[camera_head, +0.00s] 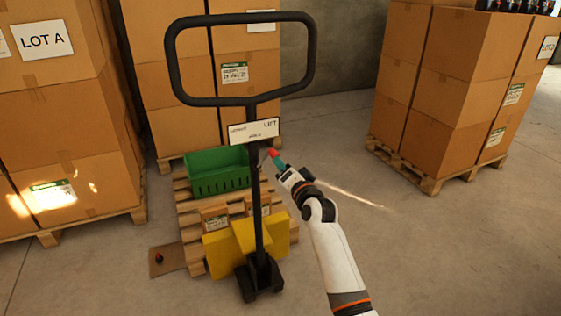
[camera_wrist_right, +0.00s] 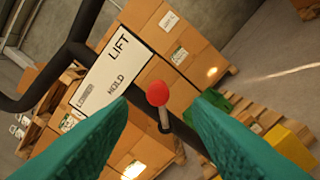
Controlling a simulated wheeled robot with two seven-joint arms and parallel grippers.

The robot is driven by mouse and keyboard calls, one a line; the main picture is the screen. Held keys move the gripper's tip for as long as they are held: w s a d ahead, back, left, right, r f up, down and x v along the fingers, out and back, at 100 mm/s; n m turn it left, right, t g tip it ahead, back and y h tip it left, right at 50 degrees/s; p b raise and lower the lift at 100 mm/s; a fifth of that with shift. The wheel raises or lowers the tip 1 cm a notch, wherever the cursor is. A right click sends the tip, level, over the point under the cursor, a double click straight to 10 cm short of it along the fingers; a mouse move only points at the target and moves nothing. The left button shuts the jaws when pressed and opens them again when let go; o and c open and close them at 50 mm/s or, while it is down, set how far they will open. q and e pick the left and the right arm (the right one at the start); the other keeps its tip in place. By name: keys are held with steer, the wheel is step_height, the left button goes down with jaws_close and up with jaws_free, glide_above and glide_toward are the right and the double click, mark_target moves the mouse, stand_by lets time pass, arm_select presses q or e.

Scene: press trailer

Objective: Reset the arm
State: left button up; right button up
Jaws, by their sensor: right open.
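My right arm reaches in from the lower right in the head view, and its gripper (camera_head: 281,166) is beside the black pallet jack handle (camera_head: 254,180). A red knob (camera_head: 273,153) on a short lever shows at the gripper's tip. In the right wrist view the two teal fingers of the right gripper (camera_wrist_right: 165,118) stand apart. The red knob (camera_wrist_right: 157,93) appears between and beyond them, and neither finger visibly touches it. My left gripper is not in view.
A pallet with a green crate (camera_head: 217,172) and small boxes stands behind the yellow jack body (camera_head: 222,249). Stacked cartons (camera_head: 62,120) labelled LOT A stand left, and another loaded pallet (camera_head: 425,178) stands right. A brown piece (camera_head: 167,260) lies on the floor.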

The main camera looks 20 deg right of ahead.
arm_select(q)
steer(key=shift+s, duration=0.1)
arm_select(e)
steer(key=shift+s, duration=0.25)
